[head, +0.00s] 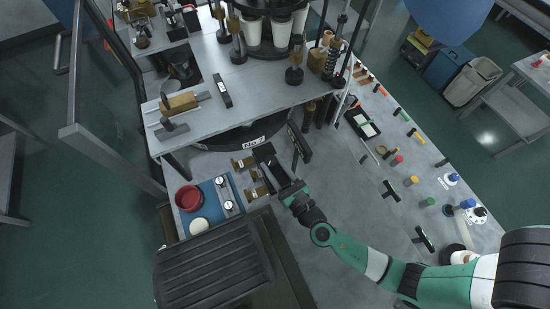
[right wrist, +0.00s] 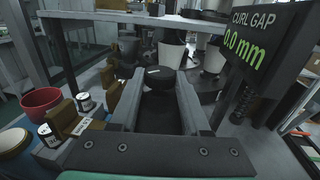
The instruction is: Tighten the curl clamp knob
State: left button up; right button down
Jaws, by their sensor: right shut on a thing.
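My right gripper (head: 268,163) reaches in from the lower right in the head view, at the front edge of the machine. In the right wrist view its two grey fingers (right wrist: 157,92) stand either side of a dark round knob (right wrist: 160,79) with a small pale mark on its top, and are shut on it. The head view hides most of the knob behind the gripper. A black display (right wrist: 262,45) right of the fingers reads "CURL GAP 0.0 mm"; it shows edge-on in the head view (head: 299,143). My left gripper is not in view.
Brass-coloured blocks (head: 255,191) stand close left of the gripper. A blue mat (head: 209,188) holds a red bowl (head: 189,198), a pale disc and small labelled cylinders. The machine's grey table (head: 238,95) lies just beyond. The grey bench (head: 345,190) to the right has small coloured parts and open room.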

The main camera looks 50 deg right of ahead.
jog(key=shift+a+m+g+h+p, duration=0.2)
jog(key=shift+m+g+h+p, duration=0.2)
jog(key=shift+m+h, duration=0.45)
jog(key=shift+h, duration=0.45)
jog(key=shift+c, duration=1.9)
grip_release()
